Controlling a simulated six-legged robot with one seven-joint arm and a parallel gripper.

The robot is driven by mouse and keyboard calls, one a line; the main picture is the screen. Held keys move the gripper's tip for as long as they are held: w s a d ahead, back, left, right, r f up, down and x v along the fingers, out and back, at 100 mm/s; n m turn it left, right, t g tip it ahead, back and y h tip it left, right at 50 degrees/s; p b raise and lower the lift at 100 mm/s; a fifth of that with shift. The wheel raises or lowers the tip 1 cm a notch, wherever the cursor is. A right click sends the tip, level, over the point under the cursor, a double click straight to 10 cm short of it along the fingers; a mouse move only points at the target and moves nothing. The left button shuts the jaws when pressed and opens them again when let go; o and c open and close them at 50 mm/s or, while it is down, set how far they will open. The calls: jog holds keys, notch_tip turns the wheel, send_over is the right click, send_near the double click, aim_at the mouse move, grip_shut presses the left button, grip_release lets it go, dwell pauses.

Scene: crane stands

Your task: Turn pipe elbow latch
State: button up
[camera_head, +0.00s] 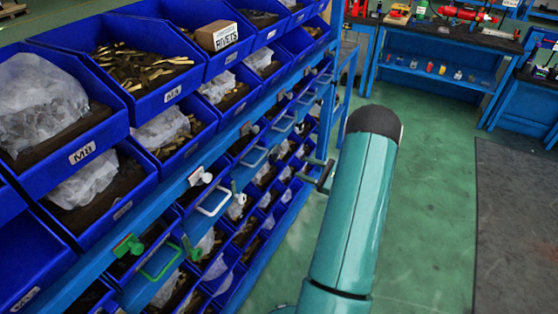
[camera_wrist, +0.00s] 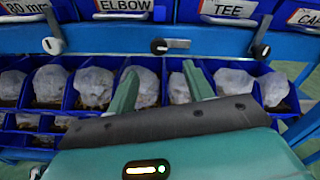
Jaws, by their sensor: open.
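In the wrist view, the pipe elbow latch is a dark round knob (camera_wrist: 159,46) with a grey bar lying nearly level to the right. It is on the blue rail below the bin labelled ELBOW (camera_wrist: 124,6). My gripper (camera_wrist: 160,70) is open, with its two teal fingers apart and nothing between them. The fingertips appear just below the latch, one to each side of it; the gap in depth is hard to judge.
Similar latches sit under the 80 mm bin (camera_wrist: 53,45) and the TEE bin (camera_wrist: 261,49), their handles pointing upward. Lower blue bins hold bagged parts (camera_wrist: 95,88). In the head view, green floor (camera_head: 425,205) is clear right of my arm; a workbench (camera_head: 440,45) stands beyond.

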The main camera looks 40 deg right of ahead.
aim_at(277, 158)
jog(key=x, duration=1)
jog(key=shift+s+a, duration=0.1)
jog(key=shift+a, duration=0.05)
jog(key=c, duration=1)
